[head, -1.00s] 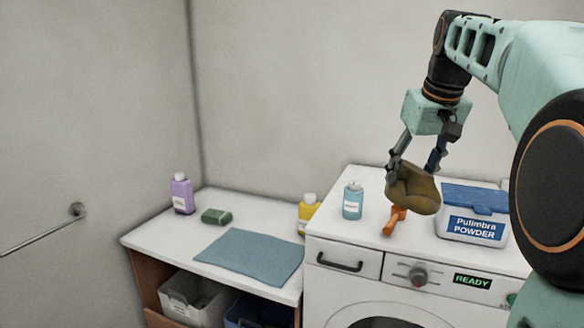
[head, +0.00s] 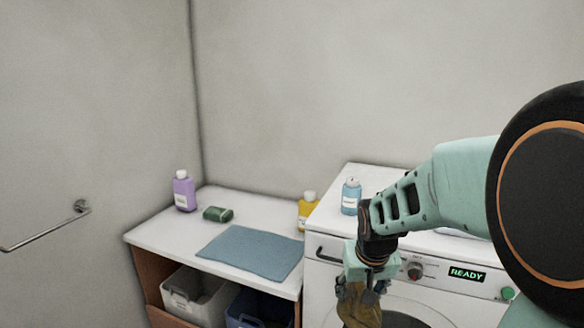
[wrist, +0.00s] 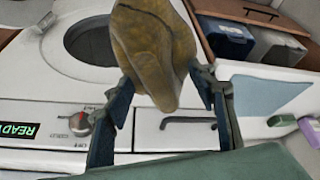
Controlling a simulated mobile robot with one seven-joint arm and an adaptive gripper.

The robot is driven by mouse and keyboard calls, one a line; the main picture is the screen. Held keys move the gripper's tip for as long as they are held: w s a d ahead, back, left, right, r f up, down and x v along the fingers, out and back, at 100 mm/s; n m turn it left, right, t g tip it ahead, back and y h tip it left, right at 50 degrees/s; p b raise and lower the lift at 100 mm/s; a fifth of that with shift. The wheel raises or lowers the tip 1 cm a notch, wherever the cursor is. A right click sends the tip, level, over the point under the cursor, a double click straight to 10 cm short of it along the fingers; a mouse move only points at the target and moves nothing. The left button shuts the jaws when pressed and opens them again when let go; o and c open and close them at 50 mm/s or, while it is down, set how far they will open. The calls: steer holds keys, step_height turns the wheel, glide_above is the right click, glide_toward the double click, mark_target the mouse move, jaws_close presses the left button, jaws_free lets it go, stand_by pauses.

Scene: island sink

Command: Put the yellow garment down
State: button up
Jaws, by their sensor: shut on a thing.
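The yellow garment (head: 360,308) is a bunched, dull mustard cloth. My gripper (head: 361,287) is shut on it and holds it in the air in front of the washing machine. In the wrist view the garment (wrist: 155,50) hangs between the two fingers of my gripper (wrist: 163,80), with its far end cut off by the top edge. In the head view its lower end is cut off by the bottom edge.
The washing machine (head: 330,272) shows READY. Left of it, a white counter (head: 150,237) carries a blue mat (head: 250,253), green block (head: 218,214), purple bottle (head: 183,192) and yellow bottle (head: 307,212). Below are a white bin (head: 197,300) and a blue bin (head: 258,312).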

mark_target(351, 310)
steer(key=f, duration=0.2)
steer(key=a+f, duration=0.2)
steer(key=f, duration=0.1)
steer(key=shift+s+f, duration=0.3)
steer(key=shift+s, duration=0.05)
steer(key=shift+d+r+p, duration=0.1)
steer(key=shift+r+p, duration=0.2)
steer(key=shift+r, duration=0.05)
steer(key=s+f, duration=0.4)
steer(key=f, duration=0.1)
steer(key=shift+s+f, duration=0.2)
steer(key=shift+f, duration=0.05)
steer(key=shift+w, duration=0.1)
